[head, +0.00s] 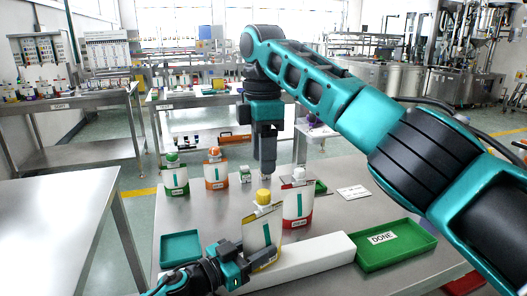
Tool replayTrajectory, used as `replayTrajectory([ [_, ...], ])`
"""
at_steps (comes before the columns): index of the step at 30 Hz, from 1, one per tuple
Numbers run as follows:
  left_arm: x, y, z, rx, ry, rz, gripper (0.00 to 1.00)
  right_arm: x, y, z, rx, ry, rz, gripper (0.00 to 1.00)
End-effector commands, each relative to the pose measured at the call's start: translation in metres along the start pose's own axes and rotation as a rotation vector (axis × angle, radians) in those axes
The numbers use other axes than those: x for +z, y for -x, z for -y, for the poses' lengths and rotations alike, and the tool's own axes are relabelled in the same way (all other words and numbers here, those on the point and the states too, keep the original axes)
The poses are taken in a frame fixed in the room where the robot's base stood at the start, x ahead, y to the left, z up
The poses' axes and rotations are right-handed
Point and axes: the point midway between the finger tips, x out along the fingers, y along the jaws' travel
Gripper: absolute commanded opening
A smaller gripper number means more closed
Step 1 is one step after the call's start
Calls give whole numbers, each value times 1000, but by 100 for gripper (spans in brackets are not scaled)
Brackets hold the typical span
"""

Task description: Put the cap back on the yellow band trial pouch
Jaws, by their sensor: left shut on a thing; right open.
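The yellow band trial pouch (258,231) stands slightly tilted near the middle front of the table in the head view. A yellow cap (263,197) sits at the top of its spout; I cannot tell whether it is seated fully. My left gripper (262,259) is shut on the pouch's lower part. My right gripper (268,172) points down, open, directly above the yellow cap, with a small apparent gap. Its fingers look empty.
A red band pouch (298,203) stands close right of the yellow one. Orange (215,174) and green (175,181) pouches stand back left. A teal tray (181,249), a white bar (318,253) and a green DONE tray (412,252) lie in front. A white card (354,192) lies at right.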

Motion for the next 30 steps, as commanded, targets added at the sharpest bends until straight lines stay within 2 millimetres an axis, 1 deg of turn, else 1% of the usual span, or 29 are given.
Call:
replayTrajectory([
  [5, 0, 0, 0, -1, 0, 0, 0, 0, 1, 0, 0, 64, -7, 51],
  [14, 0, 0, 0, 0, 0, 0, 0, 0, 1, 0, 0, 65, -7, 51],
  [17, 0, 0, 0, 0, 0, 0, 0, 0, -4, 0, -1, 65, -7, 51],
  [20, 0, 0, 0, 0, 0, 0, 0, 0, -15, 0, -3, 65, -7, 51],
  [27, 0, 0, 0, 0, 0, 0, 0, 0, -53, 0, -2, 64, -7, 51],
  [30, 0, 0, 0, 0, 0, 0, 0, 0, -65, 0, -3, 64, -7, 51],
])
